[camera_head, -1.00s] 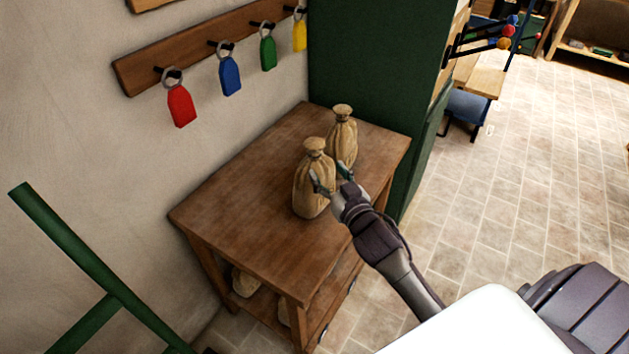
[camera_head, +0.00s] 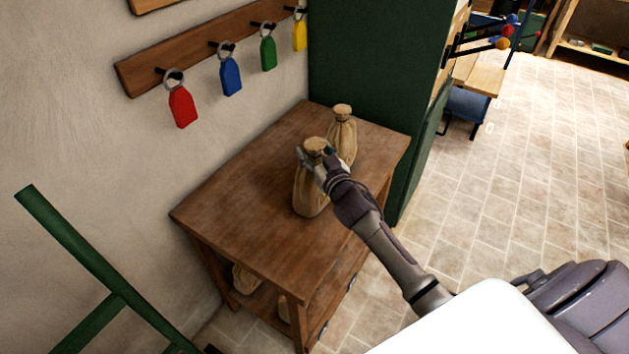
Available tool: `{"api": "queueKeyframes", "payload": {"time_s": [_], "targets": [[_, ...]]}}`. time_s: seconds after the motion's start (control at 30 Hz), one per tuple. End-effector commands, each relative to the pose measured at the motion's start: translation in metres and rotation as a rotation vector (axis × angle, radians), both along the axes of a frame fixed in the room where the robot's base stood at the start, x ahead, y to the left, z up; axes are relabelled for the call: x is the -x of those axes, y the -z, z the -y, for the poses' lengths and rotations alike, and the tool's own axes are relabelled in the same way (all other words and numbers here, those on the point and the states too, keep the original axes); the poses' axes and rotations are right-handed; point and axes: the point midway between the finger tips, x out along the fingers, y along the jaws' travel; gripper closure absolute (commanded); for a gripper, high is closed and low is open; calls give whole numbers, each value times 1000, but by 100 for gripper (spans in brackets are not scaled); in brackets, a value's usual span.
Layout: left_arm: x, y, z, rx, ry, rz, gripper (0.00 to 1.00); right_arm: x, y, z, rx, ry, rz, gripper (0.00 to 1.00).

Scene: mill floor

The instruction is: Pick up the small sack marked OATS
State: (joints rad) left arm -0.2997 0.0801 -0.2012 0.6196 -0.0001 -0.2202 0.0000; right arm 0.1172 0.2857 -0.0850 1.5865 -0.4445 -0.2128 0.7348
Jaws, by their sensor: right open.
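Two small tan sacks with tied necks stand upright on the brown wooden table (camera_head: 250,215). The nearer sack (camera_head: 309,195) is in front, and the farther sack (camera_head: 343,130) stands behind it to the right. No lettering can be read on either, so I cannot tell which is marked OATS. My right gripper (camera_head: 311,152) is open at the neck of the nearer sack, with its fingers around or just over the neck. The gripper hides part of that sack's upper right side. My left gripper is not in view.
More sacks (camera_head: 245,279) lie on the table's lower shelf, partly hidden. Coloured tags, such as the red one (camera_head: 181,107), hang from a wall rack. A dark green cabinet (camera_head: 375,60) stands behind the table. A green frame (camera_head: 75,250) is at the left. The tiled floor at right is open.

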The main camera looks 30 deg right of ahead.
Motion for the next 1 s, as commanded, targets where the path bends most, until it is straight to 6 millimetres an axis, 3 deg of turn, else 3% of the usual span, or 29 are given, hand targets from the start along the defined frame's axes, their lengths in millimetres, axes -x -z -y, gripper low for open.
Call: {"api": "queueKeyframes", "payload": {"time_s": [0.03,0.4,0.87,1.0], "targets": [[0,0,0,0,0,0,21,0,0,0,0,0,0,41],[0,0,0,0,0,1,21,0,0,0,-1,1,0,100],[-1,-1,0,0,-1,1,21,-1,-7,0,1,-1,11,100],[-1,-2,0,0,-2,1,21,-1,-19,0,1,-1,14,100]]}}
